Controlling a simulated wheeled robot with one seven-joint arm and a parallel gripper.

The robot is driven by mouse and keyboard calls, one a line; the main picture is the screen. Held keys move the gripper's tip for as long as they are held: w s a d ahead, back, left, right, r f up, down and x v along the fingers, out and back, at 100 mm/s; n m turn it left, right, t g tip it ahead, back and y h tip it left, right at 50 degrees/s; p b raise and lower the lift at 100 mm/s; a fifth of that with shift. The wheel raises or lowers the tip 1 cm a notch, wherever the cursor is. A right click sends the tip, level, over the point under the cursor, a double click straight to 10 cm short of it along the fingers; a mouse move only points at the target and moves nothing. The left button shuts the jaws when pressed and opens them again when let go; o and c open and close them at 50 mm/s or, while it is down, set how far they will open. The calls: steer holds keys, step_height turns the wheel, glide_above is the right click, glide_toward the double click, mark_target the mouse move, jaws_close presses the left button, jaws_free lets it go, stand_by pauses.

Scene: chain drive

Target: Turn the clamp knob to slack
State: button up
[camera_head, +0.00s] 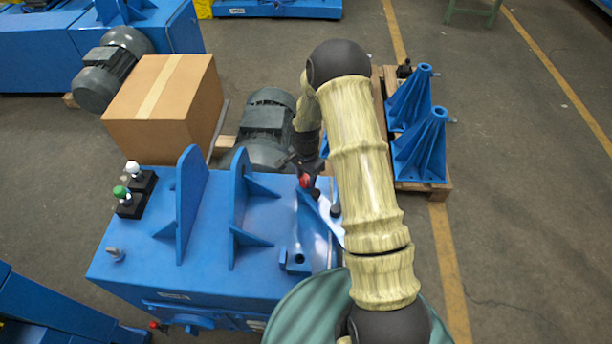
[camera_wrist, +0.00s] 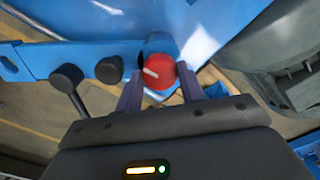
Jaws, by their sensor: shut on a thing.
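The clamp knob (camera_wrist: 159,71) is red with a white pointer mark and sits on the blue machine; in the wrist view it lies between my gripper's fingers. In the head view the red knob (camera_head: 305,181) shows small at the machine's right side, partly hidden by my gripper. My gripper (camera_wrist: 160,92) is shut on the knob, one finger on each side of it. In the head view my gripper (camera_head: 304,170) reaches down to the knob from above. The white mark points toward the left in the wrist view.
Black ball-ended levers (camera_wrist: 66,78) stand left of the knob in the wrist view. The blue machine (camera_head: 270,278) has upright plates (camera_head: 190,200). A grey motor (camera_head: 266,128), a cardboard box (camera_head: 165,105) and blue brackets on a pallet (camera_head: 432,187) stand behind it.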

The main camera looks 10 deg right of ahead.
steer(key=n, duration=0.8)
steer(key=shift+n, duration=0.3)
steer(key=n, duration=0.4)
steer(key=shift+w+r+n+p, duration=0.1)
steer(key=shift+n+p, duration=0.2)
steer(key=shift+p, duration=0.1)
steer(key=n, duration=0.3)
steer(key=shift+n+p, duration=0.3)
steer(key=n, duration=0.3)
steer(key=shift+n+p, duration=0.3)
steer(key=shift+p, duration=0.05)
steer(key=n+p, duration=0.1)
steer(key=n, duration=0.2)
steer(key=shift+n, duration=0.3)
steer(key=n+p, duration=0.1)
steer(key=n, duration=0.3)
steer(key=shift+n+p, duration=0.55)
steer(key=shift+n, duration=1.35)
